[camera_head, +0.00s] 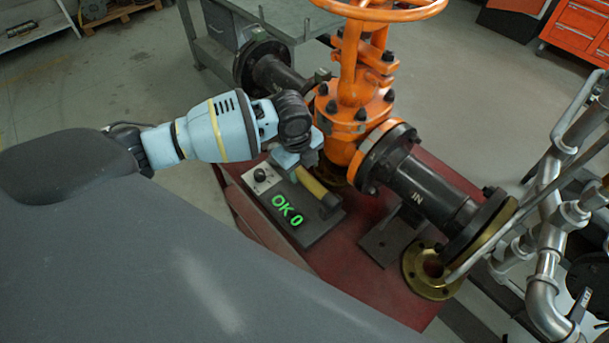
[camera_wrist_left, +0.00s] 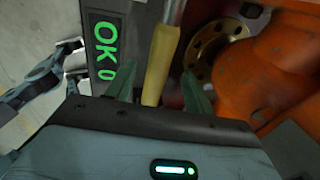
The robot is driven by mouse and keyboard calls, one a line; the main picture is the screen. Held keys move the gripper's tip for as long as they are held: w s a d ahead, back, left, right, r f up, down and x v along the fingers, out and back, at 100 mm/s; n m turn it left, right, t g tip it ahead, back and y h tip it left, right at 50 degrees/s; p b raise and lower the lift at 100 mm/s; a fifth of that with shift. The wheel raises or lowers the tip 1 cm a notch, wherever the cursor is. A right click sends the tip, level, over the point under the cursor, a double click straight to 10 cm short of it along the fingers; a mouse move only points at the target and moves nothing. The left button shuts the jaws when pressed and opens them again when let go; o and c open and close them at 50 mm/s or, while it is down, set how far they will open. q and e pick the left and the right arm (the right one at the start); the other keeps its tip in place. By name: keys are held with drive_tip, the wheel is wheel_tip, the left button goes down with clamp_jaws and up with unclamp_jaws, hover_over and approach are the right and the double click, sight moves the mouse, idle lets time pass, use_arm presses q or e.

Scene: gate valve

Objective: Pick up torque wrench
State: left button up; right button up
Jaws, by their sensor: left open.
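The torque wrench (camera_head: 311,183) shows a yellow handle with a dark end, lying at the dark pad on the red base. In the left wrist view its yellow handle (camera_wrist_left: 160,62) runs up into a metal shaft. My left gripper (camera_head: 303,164) is at the handle and hides part of the wrench. In the left wrist view my left gripper (camera_wrist_left: 158,90) is open, with one green finger on each side of the handle. I cannot tell whether the fingers touch it. My right gripper does not show in the head view.
The orange gate valve (camera_head: 360,110) stands close to the right of my left gripper. A black pipe (camera_head: 425,190) leads right from it. The pad's display (camera_head: 287,209) reads "OK 0" in green. Silver pipes (camera_head: 550,240) stand at the right. A brass flange (camera_head: 428,272) lies on the red base.

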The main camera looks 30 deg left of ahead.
sight(304, 172)
use_arm(q)
drive_tip(key=shift+w+f, duration=0.2)
drive_tip(key=shift+f, duration=1.1)
drive_tip(key=shift+w+f, duration=0.15)
drive_tip(key=shift+f, duration=1.1)
clamp_jaws()
drive_tip(key=shift+w+r, duration=0.15)
drive_tip(key=shift+r, duration=0.05)
